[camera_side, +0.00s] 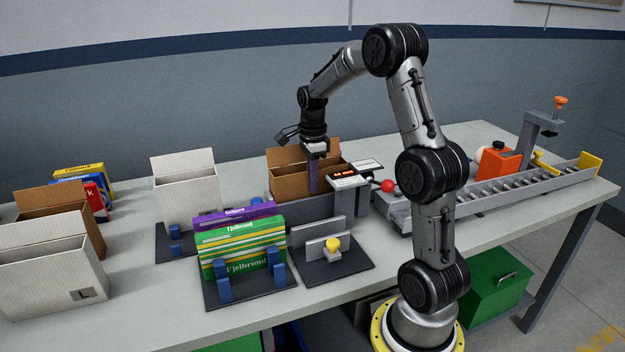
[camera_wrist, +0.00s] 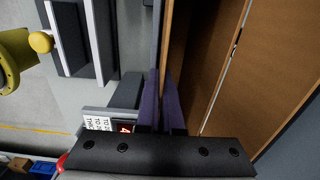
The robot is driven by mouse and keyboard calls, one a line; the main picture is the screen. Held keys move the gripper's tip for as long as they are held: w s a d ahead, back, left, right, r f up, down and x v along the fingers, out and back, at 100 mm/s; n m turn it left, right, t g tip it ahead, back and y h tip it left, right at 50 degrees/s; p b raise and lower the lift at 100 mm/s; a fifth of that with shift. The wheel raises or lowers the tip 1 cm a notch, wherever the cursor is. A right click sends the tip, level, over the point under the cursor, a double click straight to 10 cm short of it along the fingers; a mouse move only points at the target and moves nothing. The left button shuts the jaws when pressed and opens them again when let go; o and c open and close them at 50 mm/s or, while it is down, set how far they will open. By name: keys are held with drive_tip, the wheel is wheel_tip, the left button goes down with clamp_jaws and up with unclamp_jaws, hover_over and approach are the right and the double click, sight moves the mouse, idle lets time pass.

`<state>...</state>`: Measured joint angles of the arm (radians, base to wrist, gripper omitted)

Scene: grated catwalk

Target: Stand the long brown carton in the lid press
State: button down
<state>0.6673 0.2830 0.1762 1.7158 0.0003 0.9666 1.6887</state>
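The long brown carton (camera_side: 285,185) is upright with its top open and flaps up, behind a low grey wall (camera_side: 300,214) that hides its foot. My gripper (camera_side: 314,188) points down at its near side. In the wrist view the purple fingers (camera_wrist: 161,105) are close together with the carton's thin brown wall (camera_wrist: 178,35) running between them. A grey station with a red-digit display (camera_side: 346,174) and a red ball knob (camera_side: 388,186) is right beside the carton; it looks like the lid press, but I cannot be sure. Whether the carton rests on its floor is hidden.
A yellow-knobbed fixture (camera_side: 333,246) and a rack of green and purple boxes (camera_side: 240,250) stand in front. White cartons (camera_side: 185,190) and another brown carton (camera_side: 60,212) are left. A roller conveyor (camera_side: 500,190) with an orange-knobbed clamp (camera_side: 545,125) is right.

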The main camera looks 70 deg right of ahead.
drive_tip(key=c, duration=0.6)
unclamp_jaws()
drive_tip(key=shift+r, duration=4.05)
